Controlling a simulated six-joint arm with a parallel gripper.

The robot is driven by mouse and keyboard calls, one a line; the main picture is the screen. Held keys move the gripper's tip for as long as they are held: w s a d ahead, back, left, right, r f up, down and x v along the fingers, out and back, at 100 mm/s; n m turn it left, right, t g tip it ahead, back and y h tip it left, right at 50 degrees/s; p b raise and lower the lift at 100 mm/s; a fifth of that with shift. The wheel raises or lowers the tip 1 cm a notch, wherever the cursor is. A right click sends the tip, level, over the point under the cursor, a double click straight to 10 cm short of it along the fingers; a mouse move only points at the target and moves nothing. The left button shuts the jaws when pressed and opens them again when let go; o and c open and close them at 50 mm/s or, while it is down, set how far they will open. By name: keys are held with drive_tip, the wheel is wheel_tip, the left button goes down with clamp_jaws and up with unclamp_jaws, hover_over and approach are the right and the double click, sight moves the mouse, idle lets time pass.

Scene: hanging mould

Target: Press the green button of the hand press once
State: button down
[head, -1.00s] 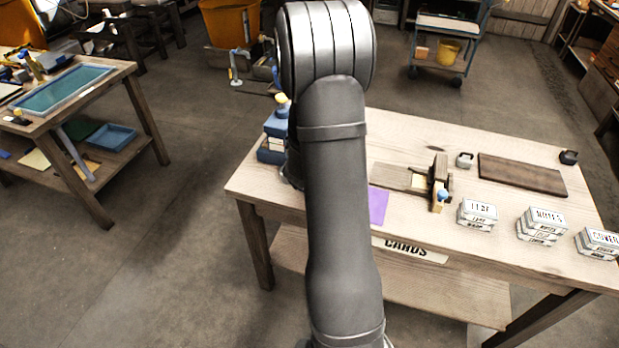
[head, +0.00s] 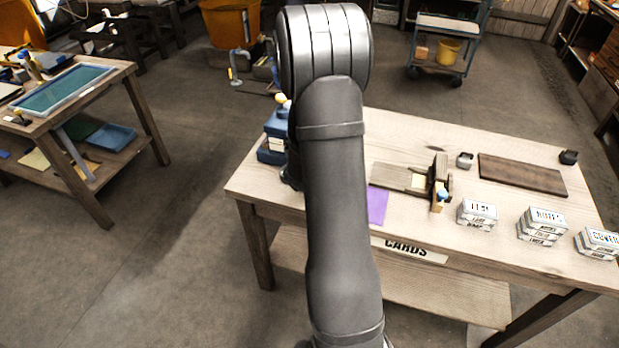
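No green button shows in the head view. A blue stacked device (head: 272,143) with a yellow knob on top stands at the table's left end, partly hidden behind my arm. A wooden block device (head: 438,178) with a blue knob on its front stands near the middle of the table. I cannot tell which of the two is the hand press. My gripper is not visible; my arm fills the middle of the view and hides part of the table.
A purple sheet (head: 377,205) lies on the wooden table (head: 410,138) beside my arm. Several labelled card stacks (head: 478,214) stand along the front right. A dark board (head: 521,174) lies behind them. A second table (head: 30,128) is at the left, with open floor between.

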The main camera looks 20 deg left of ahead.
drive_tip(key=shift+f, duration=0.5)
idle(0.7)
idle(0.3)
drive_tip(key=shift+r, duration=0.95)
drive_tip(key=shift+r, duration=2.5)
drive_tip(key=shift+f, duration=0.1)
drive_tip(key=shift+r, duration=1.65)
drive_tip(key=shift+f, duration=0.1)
